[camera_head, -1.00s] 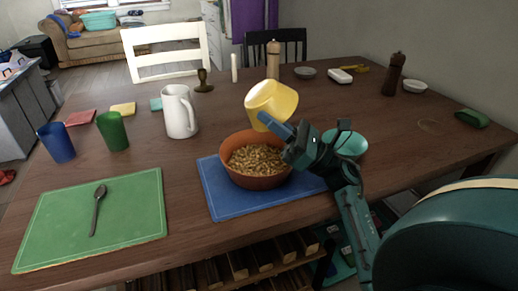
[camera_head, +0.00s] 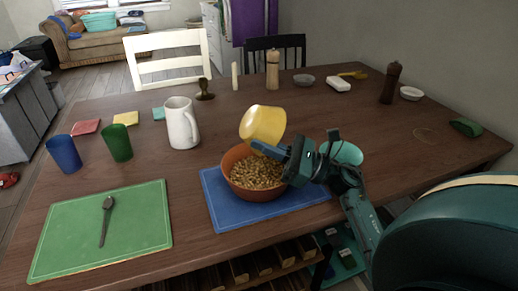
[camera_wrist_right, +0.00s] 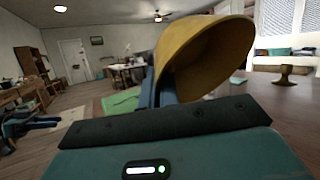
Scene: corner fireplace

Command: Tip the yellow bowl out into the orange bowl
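The yellow bowl (camera_head: 263,124) is held tilted above the orange bowl, its opening partly hidden from the head camera. My right gripper (camera_head: 277,150) is shut on its rim; in the right wrist view the yellow bowl (camera_wrist_right: 205,55) hangs tipped beyond the gripper, and the part of its inside that shows looks empty. The orange bowl (camera_head: 229,172) stands upright on a blue mat (camera_head: 225,211) and holds many small brown pieces (camera_head: 258,173). My left gripper is not in view.
A white pitcher (camera_head: 182,124) stands left of the bowls. A teal bowl (camera_head: 347,152) is behind my right arm. A green mat (camera_head: 75,225) with a spoon (camera_head: 105,220), blue cup (camera_head: 64,153) and green cup (camera_head: 117,143) are at left.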

